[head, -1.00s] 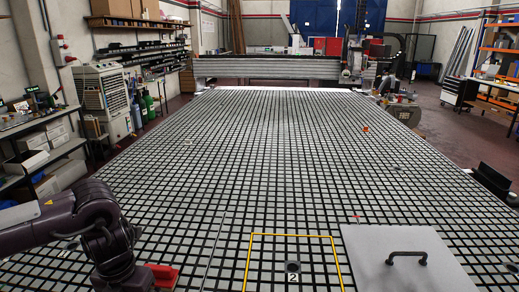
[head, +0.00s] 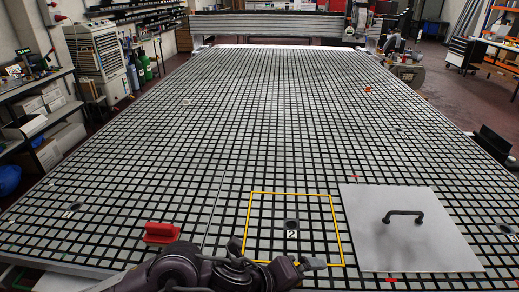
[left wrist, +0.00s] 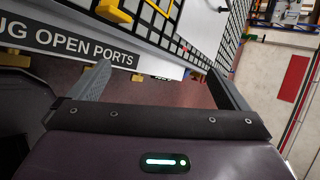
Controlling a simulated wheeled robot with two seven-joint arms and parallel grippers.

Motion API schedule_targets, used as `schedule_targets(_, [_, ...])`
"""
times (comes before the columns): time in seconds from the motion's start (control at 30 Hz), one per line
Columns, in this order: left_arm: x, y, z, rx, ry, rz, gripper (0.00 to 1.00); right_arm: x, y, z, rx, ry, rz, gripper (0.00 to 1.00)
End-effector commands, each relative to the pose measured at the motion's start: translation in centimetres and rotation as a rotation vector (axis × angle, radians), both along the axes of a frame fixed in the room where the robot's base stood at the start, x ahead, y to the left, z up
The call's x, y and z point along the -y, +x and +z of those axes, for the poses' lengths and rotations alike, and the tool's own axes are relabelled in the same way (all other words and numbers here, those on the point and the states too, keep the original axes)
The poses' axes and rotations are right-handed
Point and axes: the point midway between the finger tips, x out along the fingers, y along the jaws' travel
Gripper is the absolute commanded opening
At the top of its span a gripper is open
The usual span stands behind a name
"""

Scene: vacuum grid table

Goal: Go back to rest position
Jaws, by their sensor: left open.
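My left arm (head: 185,268) is low at the bottom middle of the head view, by the near edge of the table. My left gripper (left wrist: 158,72) shows in the left wrist view with its two grey fingers spread wide and nothing between them. It faces the table's near side, where a sign (left wrist: 70,42) reads "UG OPEN PORTS". Floor shows between the fingers. My right arm and gripper are in neither view.
The black-and-white grid table (head: 270,130) is mostly clear. On it are a red block (head: 161,233), a yellow outline (head: 248,225) around port 2 (head: 292,226), and a grey plate (head: 365,250) with a black handle (head: 403,213) at right.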

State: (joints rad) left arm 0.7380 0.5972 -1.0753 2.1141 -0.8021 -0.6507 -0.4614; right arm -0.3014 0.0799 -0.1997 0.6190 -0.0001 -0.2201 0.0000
Motion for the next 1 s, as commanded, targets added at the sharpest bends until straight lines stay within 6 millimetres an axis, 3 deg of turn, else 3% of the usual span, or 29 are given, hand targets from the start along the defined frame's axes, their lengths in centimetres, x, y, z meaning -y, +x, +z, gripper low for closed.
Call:
schedule_targets(0.07, [1.2, -0.4, 1.7, -0.072, -0.142, 0.146, 0.98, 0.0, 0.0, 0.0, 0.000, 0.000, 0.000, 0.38])
schedule_targets(0.17, [0.8, 0.4, 3.6, -0.176, -0.303, 0.367, 0.98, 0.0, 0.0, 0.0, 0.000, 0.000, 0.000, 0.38])
schedule_targets(0.33, [-3.9, 1.9, 4.0, -0.405, -0.523, 0.810, 0.98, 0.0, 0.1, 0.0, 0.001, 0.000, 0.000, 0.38])
schedule_targets(0.47, [-10.0, 1.8, 1.6, -0.598, -0.634, 1.189, 0.98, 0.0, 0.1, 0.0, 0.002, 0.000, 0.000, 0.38])
schedule_targets(0.6, [-16.1, -0.1, -1.7, -0.761, -0.688, 1.543, 0.98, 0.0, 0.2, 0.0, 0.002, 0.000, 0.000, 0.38])
schedule_targets(0.8, [-22.2, -4.4, -5.5, -0.912, -0.699, 1.916, 0.98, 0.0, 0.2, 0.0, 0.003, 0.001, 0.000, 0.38])
schedule_targets(1.0, [-26.4, -8.9, -8.1, -1.006, -0.680, 2.206, 0.98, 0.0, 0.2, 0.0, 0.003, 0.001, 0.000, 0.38])
